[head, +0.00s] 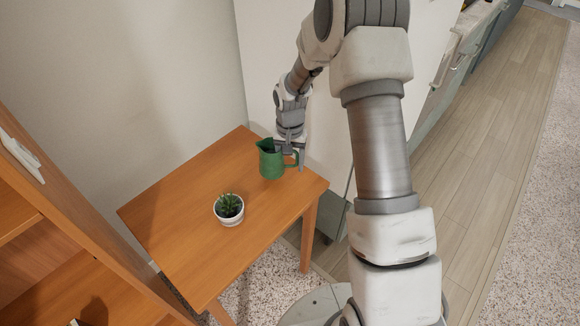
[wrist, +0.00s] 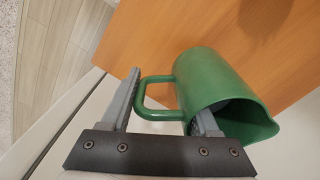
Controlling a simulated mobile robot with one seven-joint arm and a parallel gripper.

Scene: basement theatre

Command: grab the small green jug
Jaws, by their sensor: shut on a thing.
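The small green jug (head: 269,162) is at the far right part of the wooden table, with its handle to the right and its spout to the left. I cannot tell whether its base touches the table. My gripper (head: 288,156) reaches down to it from above. In the wrist view, the jug (wrist: 215,82) lies with its mouth towards the camera. My gripper (wrist: 166,104) has one finger outside the handle and the other inside the mouth, shut on the jug's handle side. The inner fingertip is hidden in the jug.
A potted plant (head: 229,209) in a white pot stands on the wooden table (head: 165,210), nearer than the jug. A wooden shelf unit (head: 50,240) is at the left. A wall is behind the table, and white panels and cabinets stand to the right. The table's left part is bare.

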